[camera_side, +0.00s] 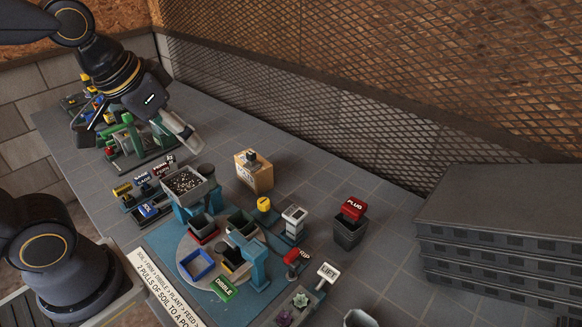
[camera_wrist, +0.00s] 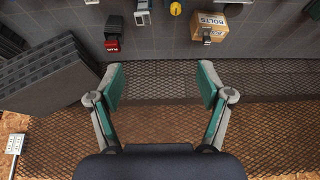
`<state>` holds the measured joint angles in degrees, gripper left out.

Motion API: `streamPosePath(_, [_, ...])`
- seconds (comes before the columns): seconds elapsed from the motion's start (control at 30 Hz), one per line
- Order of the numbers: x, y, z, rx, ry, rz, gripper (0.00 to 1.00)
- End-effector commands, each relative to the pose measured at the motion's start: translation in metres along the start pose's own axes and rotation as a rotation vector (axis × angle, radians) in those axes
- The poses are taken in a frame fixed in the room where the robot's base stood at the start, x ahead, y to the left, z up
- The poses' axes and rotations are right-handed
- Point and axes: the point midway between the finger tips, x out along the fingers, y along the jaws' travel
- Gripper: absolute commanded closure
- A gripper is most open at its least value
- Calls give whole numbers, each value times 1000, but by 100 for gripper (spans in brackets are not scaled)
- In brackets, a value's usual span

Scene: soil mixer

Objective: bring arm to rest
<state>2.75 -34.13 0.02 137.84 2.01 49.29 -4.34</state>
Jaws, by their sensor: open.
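My gripper (camera_wrist: 160,84) is open and empty in the wrist view, its two green-padded fingers wide apart with only mesh wall and floor edge between them. In the side view my gripper (camera_side: 170,130) hangs at the upper left, above the back left of the bench (camera_side: 350,170). It partly hides the green and black equipment (camera_side: 122,140) behind it. No object is in its fingers. Whether it touches that equipment cannot be told.
A soil hopper (camera_side: 184,184) and a turntable with pots (camera_side: 197,264) stand on a blue mat. A cardboard box (camera_side: 254,172), a PLUG bin (camera_side: 350,222) and stacked dark trays (camera_side: 500,240) stand to the right. A mesh wall (camera_side: 330,90) runs behind. Bare bench lies between box and wall.

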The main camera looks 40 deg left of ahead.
Motion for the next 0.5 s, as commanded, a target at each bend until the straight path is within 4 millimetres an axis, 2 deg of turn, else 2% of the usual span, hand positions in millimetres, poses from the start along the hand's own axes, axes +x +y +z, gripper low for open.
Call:
streamPosePath(0.03, [-5, -3, 13, 0, 12, 1, 22])
streamPosePath(0.1, [-8, -5, 26, 5, 16, 2, 22])
streamPosePath(0.2, [-9, -6, 35, 9, 19, 5, 22])
streamPosePath(0.5, [-9, -6, 36, 11, 18, 5, 22])
